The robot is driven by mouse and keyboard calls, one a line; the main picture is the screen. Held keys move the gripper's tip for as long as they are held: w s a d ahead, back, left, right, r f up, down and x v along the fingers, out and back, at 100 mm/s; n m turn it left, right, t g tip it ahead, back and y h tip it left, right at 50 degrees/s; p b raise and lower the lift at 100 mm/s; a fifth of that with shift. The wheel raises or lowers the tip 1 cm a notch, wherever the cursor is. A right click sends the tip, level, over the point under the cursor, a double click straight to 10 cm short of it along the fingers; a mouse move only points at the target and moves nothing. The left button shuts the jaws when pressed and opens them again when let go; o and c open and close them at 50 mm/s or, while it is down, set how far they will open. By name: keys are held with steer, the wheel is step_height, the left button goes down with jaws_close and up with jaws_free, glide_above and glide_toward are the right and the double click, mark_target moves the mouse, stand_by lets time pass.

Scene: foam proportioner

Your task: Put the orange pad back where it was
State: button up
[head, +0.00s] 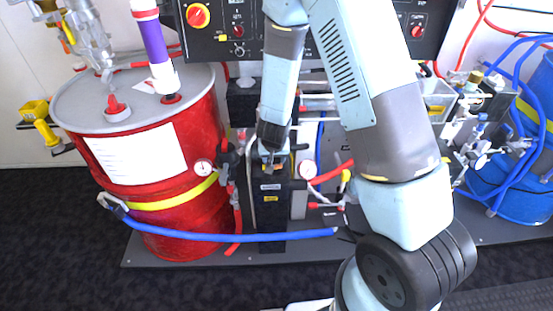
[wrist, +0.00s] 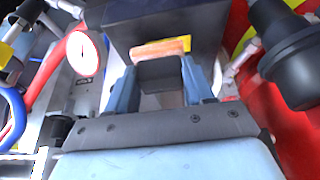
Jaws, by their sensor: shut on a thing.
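The orange pad (wrist: 160,47) shows in the wrist view as a thin orange strip between the tips of my gripper (wrist: 160,75). A small dark block (wrist: 159,73) sits just below the strip between the two light-blue fingers. My gripper is shut on the pad; the fingers partly hide it. Just beyond it is the face of a black box (wrist: 195,25); I cannot tell whether the pad touches it. In the head view my gripper (head: 271,158) points down at the upper part of a black upright unit (head: 268,215), and the pad is hardly visible there.
A red drum (head: 170,235) stands at the left, with a round gauge (head: 203,167) beside it. A blue hose (head: 230,237) crosses low in front. Another gauge (wrist: 82,52) and a red hose (wrist: 45,65) are close left of my gripper. A black fitting (wrist: 290,65) is at right.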

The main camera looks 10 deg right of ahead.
steer(key=shift+a+f, duration=0.25)
steer(key=shift+f, duration=0.4)
steer(key=shift+f, duration=0.1)
steer(key=o, duration=1.4)
steer(key=shift+v, duration=6.05)
steer(key=shift+s, duration=0.1)
